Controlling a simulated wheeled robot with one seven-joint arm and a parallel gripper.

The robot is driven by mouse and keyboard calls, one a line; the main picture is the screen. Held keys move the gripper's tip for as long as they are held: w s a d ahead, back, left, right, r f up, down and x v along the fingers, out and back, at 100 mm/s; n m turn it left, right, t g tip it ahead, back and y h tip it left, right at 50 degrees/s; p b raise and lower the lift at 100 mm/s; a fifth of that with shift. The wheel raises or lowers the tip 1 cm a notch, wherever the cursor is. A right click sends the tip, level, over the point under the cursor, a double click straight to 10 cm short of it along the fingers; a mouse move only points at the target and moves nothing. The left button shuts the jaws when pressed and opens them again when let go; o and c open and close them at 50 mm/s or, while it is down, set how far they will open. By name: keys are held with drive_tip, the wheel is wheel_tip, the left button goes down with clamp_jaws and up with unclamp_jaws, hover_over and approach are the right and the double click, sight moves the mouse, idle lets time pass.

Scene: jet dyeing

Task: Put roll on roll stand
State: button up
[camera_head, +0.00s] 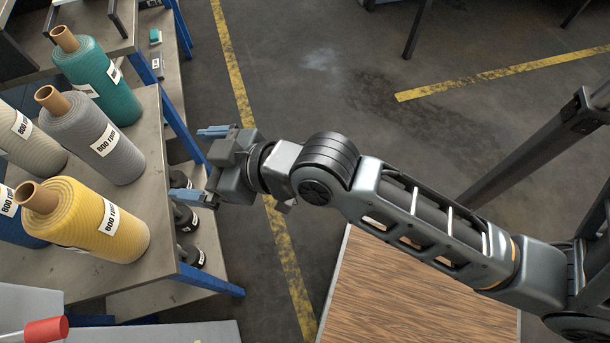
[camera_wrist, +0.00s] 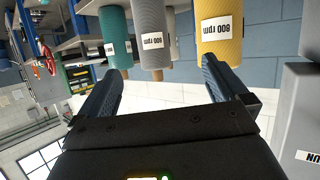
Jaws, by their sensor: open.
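Several yarn rolls with "800 rpm" labels and brown core tubes stand upright on a metal table. They include a teal roll (camera_head: 97,80), a grey roll (camera_head: 92,137) and a yellow roll (camera_head: 88,220). In the wrist view the teal roll (camera_wrist: 116,35), grey roll (camera_wrist: 154,38) and yellow roll (camera_wrist: 218,32) hang inverted beyond the fingers. My gripper (camera_head: 205,165) is open and empty, to the right of the table edge, apart from the rolls. It also shows in the wrist view (camera_wrist: 172,85), its fingers spread wide. I cannot identify a roll stand with certainty.
The metal table (camera_head: 150,185) has a lower shelf with dark bottles (camera_head: 185,215). A wooden-topped surface (camera_head: 420,295) lies below my arm. A red cylinder (camera_head: 45,329) is at the bottom left. Floor with yellow lines (camera_head: 240,90) is open beyond the gripper.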

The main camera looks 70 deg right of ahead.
drive_tip(key=s+r, duration=0.2)
drive_tip(key=s, duration=0.9)
drive_tip(key=s+d+r+m+t, duration=0.1)
drive_tip(key=s+r, duration=0.1)
drive_tip(key=s, duration=1)
drive_tip(key=shift+s+h, duration=0.15)
drive_tip(key=shift+h, duration=0.25)
drive_tip(key=shift+r, duration=0.1)
